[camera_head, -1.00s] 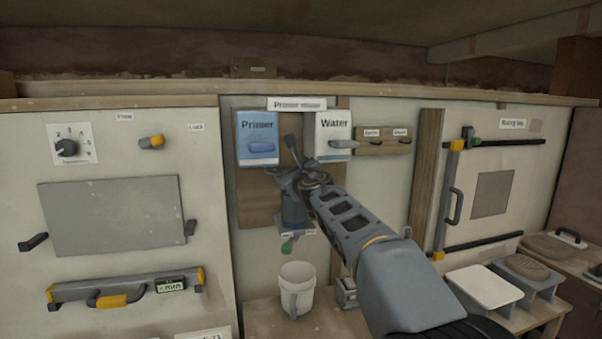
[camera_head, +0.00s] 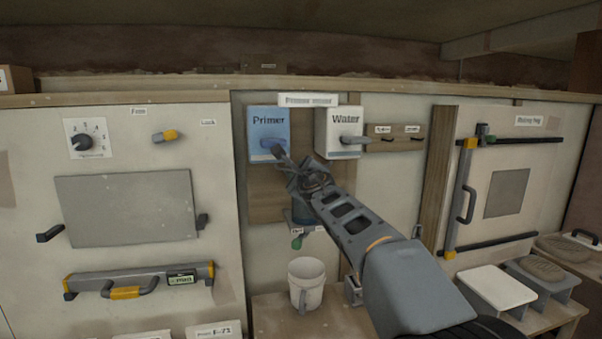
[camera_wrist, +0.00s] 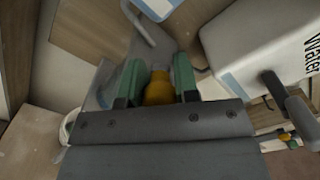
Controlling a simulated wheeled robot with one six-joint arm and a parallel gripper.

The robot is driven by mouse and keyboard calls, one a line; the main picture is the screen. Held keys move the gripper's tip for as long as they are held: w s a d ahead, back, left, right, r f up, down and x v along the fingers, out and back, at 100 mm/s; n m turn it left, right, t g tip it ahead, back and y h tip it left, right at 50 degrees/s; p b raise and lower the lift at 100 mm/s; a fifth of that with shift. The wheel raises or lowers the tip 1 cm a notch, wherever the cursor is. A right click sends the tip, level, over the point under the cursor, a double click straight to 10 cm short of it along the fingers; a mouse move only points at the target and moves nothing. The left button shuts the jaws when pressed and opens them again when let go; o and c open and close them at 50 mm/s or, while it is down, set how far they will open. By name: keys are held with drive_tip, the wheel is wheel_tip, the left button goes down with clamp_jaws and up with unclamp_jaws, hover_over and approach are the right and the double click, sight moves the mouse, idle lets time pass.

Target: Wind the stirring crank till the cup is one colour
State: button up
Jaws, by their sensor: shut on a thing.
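My gripper (camera_wrist: 158,85) is shut on the orange-yellow crank knob (camera_wrist: 158,92), which sits between its two green finger pads in the wrist view. In the head view my gripper (camera_head: 284,158) is at the primer mixer, just below and between the blue Primer box (camera_head: 262,122) and the white Water box (camera_head: 330,112). The dark bluish mixing cup (camera_head: 302,213) shows partly beneath my gripper. My gripper hides much of the crank and the cup's upper part, so I cannot tell whether its contents are one colour.
A green-tipped lever (camera_head: 297,242) is under the cup. A white bucket (camera_head: 306,270) stands below on a wooden bench (camera_head: 270,318). The Water box has a grey lever (camera_head: 354,140).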

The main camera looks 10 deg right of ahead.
drive_tip(key=shift+d+f, duration=0.1)
drive_tip(key=o, duration=0.7)
drive_tip(key=shift+w+d, duration=0.1)
drive_tip(key=shift+d, duration=0.05)
drive_tip(key=shift+o, duration=1.1)
drive_tip(key=s, duration=1.4)
drive_tip(key=shift+p, duration=0.4)
